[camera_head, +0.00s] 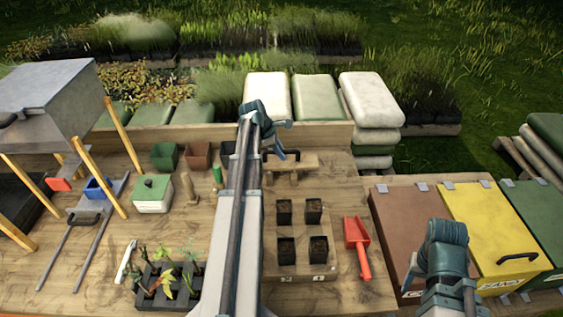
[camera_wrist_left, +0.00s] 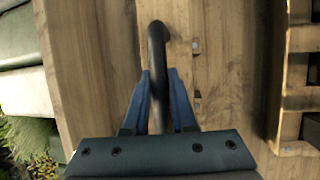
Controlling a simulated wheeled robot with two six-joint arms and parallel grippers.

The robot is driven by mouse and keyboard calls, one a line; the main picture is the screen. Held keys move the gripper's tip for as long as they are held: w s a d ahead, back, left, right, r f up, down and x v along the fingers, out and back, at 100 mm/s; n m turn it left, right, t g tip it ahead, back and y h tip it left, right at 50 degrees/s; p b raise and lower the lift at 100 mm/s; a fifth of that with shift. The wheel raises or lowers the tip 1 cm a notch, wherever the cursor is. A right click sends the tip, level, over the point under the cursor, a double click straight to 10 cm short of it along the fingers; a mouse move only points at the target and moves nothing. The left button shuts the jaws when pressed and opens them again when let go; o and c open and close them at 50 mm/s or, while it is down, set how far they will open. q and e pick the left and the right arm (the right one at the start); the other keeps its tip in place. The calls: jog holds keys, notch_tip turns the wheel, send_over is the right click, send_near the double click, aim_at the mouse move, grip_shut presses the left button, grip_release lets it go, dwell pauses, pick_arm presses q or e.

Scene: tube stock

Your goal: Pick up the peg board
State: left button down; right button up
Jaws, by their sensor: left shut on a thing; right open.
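The peg board (camera_head: 302,163) is a pale wooden board lying towards the back of the bench in the head view, with a short peg-like part below its front edge. My left gripper (camera_head: 284,152) reaches down at its left part. In the left wrist view, my left gripper (camera_wrist_left: 160,95) is shut on a dark curved handle (camera_wrist_left: 156,48) standing over the wood of the peg board (camera_wrist_left: 185,75). My left arm hides part of the board's left side in the head view. My right arm shows at lower right, but its fingers are not visible.
Dark pots stand on a wooden board (camera_head: 301,272) in front. A red scoop (camera_head: 357,243) lies to its right. A seedling tray (camera_head: 168,292) and green-lidded box (camera_head: 153,194) are on the left. A raised wooden edge (camera_head: 325,135) runs behind. Lidded bins (camera_head: 490,233) stand at right.

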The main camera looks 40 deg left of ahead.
dwell(0.4)
pick_arm(q)
notch_tip(320, 180, up, 10)
jog(key=p, duration=1)
jog(key=shift+r, duration=0.1)
pick_arm(e)
notch_tip(320, 180, up, 10)
pick_arm(q)
jog(key=shift+d, duration=0.1)
pick_arm(e)
jog(key=shift+r, duration=0.1)
